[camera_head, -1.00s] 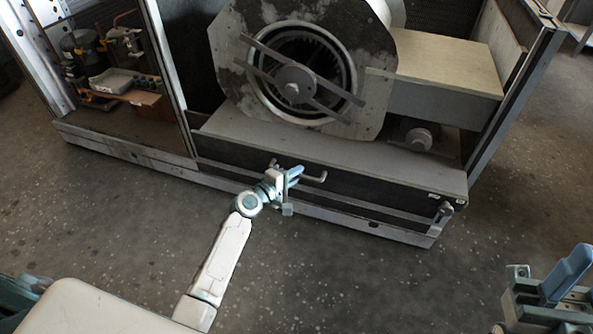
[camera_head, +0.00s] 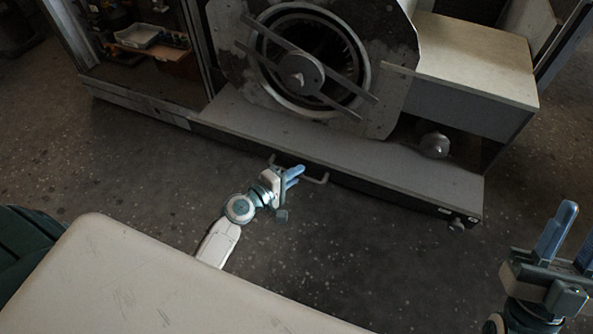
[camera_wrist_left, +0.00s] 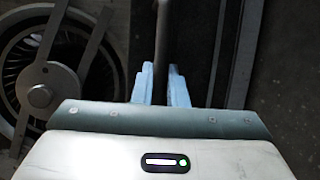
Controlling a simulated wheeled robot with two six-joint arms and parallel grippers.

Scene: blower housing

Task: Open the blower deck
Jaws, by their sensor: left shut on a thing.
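The blower deck (camera_head: 400,172) is a long grey shelf with a dark front face, carrying the round blower (camera_head: 303,70). It stands out in front of the cabinet's base rail. A grey bar handle (camera_head: 318,181) sits on its front face. My left gripper (camera_head: 295,173) is shut on this handle. In the left wrist view the bar handle (camera_wrist_left: 162,45) runs between the blue fingers (camera_wrist_left: 162,85). My right gripper (camera_head: 572,232) is at the lower right, open and empty, away from the deck.
The cabinet base rail (camera_head: 130,103) shows at the left, below a compartment with small parts. A pale box-shaped duct (camera_head: 475,65) and a round knob (camera_head: 434,145) sit on the deck's right part. Speckled floor (camera_head: 390,265) before the deck is clear.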

